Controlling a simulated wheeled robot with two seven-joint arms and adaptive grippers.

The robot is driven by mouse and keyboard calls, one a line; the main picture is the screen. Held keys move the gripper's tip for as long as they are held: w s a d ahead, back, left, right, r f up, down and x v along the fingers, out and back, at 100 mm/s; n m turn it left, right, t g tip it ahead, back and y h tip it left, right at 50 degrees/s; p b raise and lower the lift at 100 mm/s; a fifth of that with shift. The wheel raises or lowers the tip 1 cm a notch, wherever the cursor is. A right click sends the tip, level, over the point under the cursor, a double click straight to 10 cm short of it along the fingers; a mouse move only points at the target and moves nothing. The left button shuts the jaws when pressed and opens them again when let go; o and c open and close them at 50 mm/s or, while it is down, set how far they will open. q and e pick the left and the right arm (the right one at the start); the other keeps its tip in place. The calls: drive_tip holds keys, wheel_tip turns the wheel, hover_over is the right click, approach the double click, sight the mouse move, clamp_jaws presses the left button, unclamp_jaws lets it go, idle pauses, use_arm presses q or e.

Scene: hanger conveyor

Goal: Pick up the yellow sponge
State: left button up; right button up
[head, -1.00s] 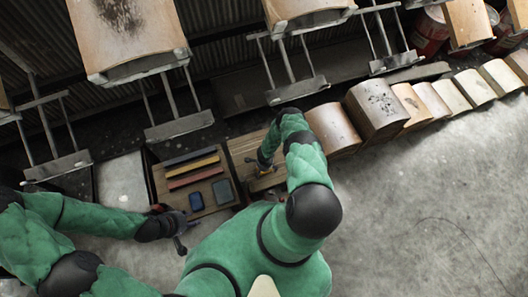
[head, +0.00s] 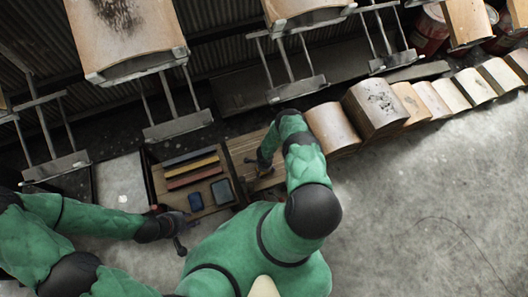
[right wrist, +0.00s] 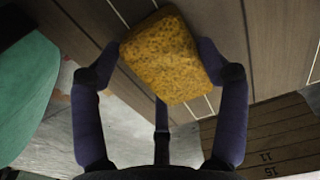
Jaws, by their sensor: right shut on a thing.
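The yellow sponge (right wrist: 166,58) is a rough-textured block in the right wrist view, between the two fingers of my right gripper (right wrist: 163,62). The fingertips press on its opposite sides, so the gripper is shut on it. Wooden boards lie behind the sponge; I cannot tell the gap between them. In the head view my right gripper (head: 262,164) is over the wooden board surface, and the sponge is too small and covered to make out. My left gripper (head: 182,232) is low at the left, near the front of the tray, too small to judge its fingers.
A wooden tray (head: 159,184) left of the right gripper holds coloured bars (head: 192,168), a blue block (head: 195,201) and a grey block (head: 222,191). Curved tan panels (head: 332,126) stand in a row to the right. Hanging frames (head: 178,126) are overhead.

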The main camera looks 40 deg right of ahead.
wheel_tip(320, 180, up, 10)
drive_tip(key=p, duration=0.6)
drive_tip(key=shift+o, duration=1.3)
drive_tip(key=c, duration=0.4)
drive_tip(key=shift+o, duration=0.2)
drive_tip(key=shift+s+f, duration=0.1)
